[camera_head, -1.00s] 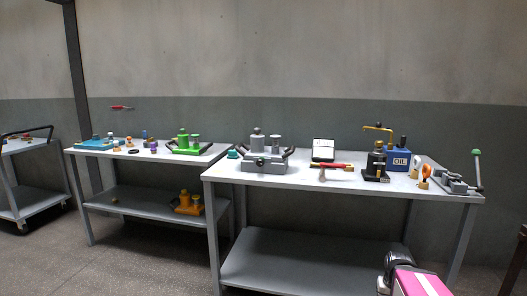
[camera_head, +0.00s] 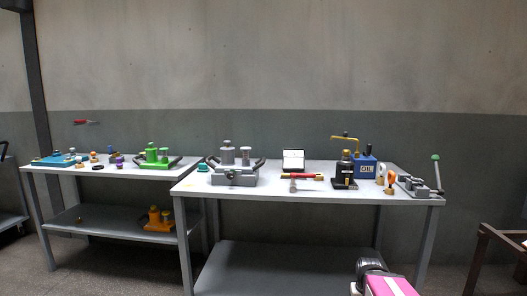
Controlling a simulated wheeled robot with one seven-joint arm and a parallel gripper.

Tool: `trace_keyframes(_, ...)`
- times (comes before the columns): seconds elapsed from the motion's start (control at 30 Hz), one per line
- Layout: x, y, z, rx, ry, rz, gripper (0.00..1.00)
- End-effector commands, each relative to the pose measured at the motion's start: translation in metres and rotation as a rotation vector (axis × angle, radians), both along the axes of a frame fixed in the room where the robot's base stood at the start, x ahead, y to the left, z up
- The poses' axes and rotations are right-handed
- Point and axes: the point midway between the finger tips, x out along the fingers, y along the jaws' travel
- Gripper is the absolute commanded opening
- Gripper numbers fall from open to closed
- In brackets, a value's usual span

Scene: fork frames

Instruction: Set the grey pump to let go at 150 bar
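The grey pump (camera_head: 234,167) stands on the left part of the right-hand table (camera_head: 290,200). It has two upright grey cylinders, black handles at its sides and a round fitting on its front. Its pressure setting is too small to read. Part of my arm, pink and black, shows at the bottom right, well short of the table. My gripper's fingers are not visible.
The right table also holds a white card (camera_head: 293,160), a red tool (camera_head: 301,176), a black jack (camera_head: 344,172), a blue oil can (camera_head: 366,168) and a grey lever device (camera_head: 418,187). The left table holds a green pump (camera_head: 157,157); an orange pump (camera_head: 158,219) sits on its shelf. Floor shows in front.

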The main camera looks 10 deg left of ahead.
Motion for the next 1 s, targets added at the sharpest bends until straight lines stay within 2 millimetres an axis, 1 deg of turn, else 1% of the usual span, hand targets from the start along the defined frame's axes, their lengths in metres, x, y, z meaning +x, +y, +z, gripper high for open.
trace_keyframes(0.8,0.0000,0.0000,0.0000,0.000,0.000,0.000,0.49)
trace_keyframes(0.83,0.0000,0.0000,0.0000,0.000,0.000,0.000,0.42)
trace_keyframes(0.87,0.0000,0.0000,0.0000,0.000,0.000,0.000,0.33)
trace_keyframes(0.9,0.0000,0.0000,0.0000,0.000,0.000,0.000,0.20)
trace_keyframes(0.97,0.0000,0.0000,0.0000,0.000,0.000,0.000,0.00)
trace_keyframes(1.0,0.0000,0.0000,0.0000,0.000,0.000,0.000,0.00)
